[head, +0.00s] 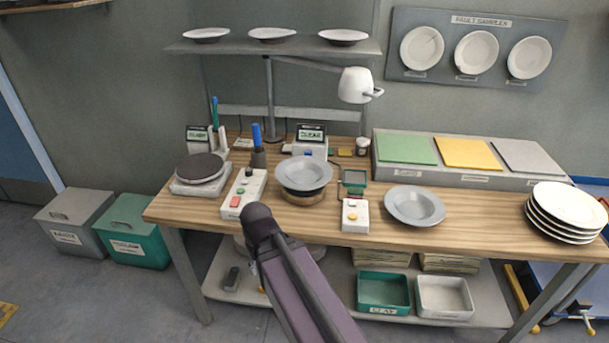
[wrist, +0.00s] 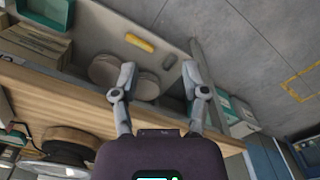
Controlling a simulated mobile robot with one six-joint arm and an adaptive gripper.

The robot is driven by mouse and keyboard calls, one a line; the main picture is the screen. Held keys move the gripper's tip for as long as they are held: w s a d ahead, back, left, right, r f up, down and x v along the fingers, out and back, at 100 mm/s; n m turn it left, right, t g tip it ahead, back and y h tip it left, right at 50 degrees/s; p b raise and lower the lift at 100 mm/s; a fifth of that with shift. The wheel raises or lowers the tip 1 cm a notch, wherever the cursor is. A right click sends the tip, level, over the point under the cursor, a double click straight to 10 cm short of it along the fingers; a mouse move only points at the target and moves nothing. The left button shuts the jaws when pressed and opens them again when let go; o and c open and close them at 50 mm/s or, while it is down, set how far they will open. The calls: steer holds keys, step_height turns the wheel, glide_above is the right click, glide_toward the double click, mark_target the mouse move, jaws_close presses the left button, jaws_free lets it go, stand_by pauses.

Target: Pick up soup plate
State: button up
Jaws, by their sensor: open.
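Two grey, wide-rimmed soup plates show in the head view. One soup plate (head: 304,172) sits on a dark-topped round wooden stand (head: 303,198) at the middle of the bench. The other soup plate (head: 414,205) lies on the bench to its right. My gripper (wrist: 158,80) is open and empty in the wrist view, its fingers spread over the bench's front edge and lower shelf. In the head view my arm mostly hides it, in front of the bench. The wooden stand also shows at the wrist view's lower left (wrist: 82,137).
A control box with buttons (head: 244,193) and a smaller button box (head: 355,216) flank the wooden stand. A hotplate-like device (head: 198,175) stands left, a stack of white plates (head: 566,209) right. A lamp (head: 356,85) overhangs the bench. Green (head: 383,292) and grey trays sit below.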

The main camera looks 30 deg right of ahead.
steer(key=shift+d, duration=0.25)
steer(key=n+t+h+b, duration=0.2)
steer(key=n+t+h, duration=0.3)
steer(key=n+h, duration=0.6)
glide_toward(301, 186)
steer(key=a, duration=0.1)
steer(key=shift+s+a+r, duration=0.25)
steer(key=shift+s+r, duration=0.05)
steer(key=shift+r, duration=0.15)
steer(key=b+x, duration=0.3)
steer(key=x, duration=0.4)
steer(key=shift+w+d+f+b, duration=0.15)
steer(key=shift+d+f+b, duration=0.05)
steer(key=shift+b, duration=0.2)
steer(key=shift+w+d+f, duration=0.15)
steer(key=shift+w+d, duration=0.05)
steer(key=shift+d, duration=0.3)
